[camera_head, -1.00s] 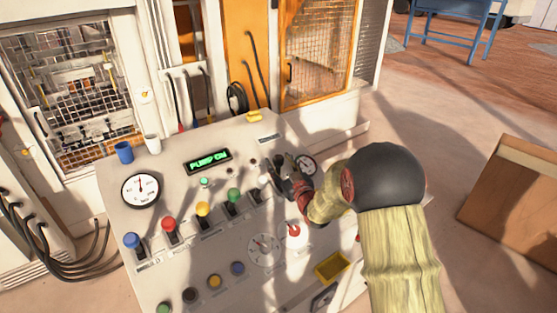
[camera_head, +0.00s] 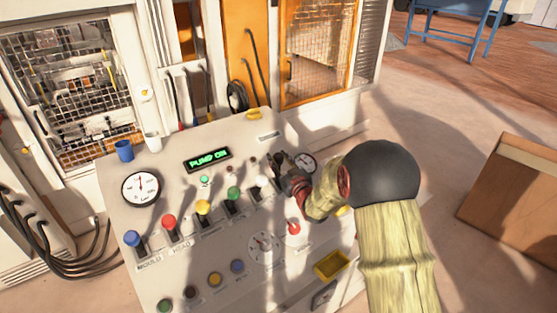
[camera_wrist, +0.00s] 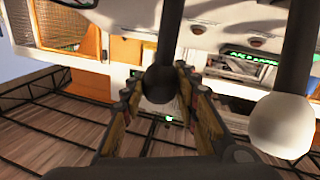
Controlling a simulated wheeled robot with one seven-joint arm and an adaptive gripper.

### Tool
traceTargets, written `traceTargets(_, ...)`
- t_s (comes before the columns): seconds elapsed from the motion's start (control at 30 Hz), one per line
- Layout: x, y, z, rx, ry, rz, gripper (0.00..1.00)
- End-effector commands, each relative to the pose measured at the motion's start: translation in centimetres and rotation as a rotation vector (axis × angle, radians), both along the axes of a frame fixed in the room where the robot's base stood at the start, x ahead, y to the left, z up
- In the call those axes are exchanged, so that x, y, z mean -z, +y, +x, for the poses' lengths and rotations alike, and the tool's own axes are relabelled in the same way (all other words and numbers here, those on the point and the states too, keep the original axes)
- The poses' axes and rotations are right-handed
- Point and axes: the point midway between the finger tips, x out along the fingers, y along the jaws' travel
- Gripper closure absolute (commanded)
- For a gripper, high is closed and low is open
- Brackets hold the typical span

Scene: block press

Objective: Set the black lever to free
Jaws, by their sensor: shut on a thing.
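The black lever's round knob (camera_wrist: 160,86) sits between the two fingertips of my gripper (camera_wrist: 157,93) in the wrist view, its dark stem running up out of the picture. My gripper is shut on this knob. In the head view my gripper (camera_head: 281,163) is at the right end of the lever row on the sloped panel and hides the black knob. The white lever (camera_head: 262,182) stands just left of my gripper. Its white knob (camera_wrist: 282,125) shows at the right of the wrist view, apart from the fingers. The black lever's position label cannot be read.
The panel (camera_head: 190,240) also carries blue (camera_head: 132,238), red (camera_head: 168,221), yellow (camera_head: 203,207) and green (camera_head: 234,193) levers to the left. A display (camera_head: 207,160) reads "PUMP ON".

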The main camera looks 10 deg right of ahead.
Motion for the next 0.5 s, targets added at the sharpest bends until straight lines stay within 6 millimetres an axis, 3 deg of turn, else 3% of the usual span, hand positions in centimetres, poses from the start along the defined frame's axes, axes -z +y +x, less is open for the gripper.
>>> traceTargets(0.3,0.02,0.03,-0.01,0.0,0.0,0.0,1.0)
traceTargets(0.5,0.02,0.03,-0.01,0.0,0.0,0.0,1.0)
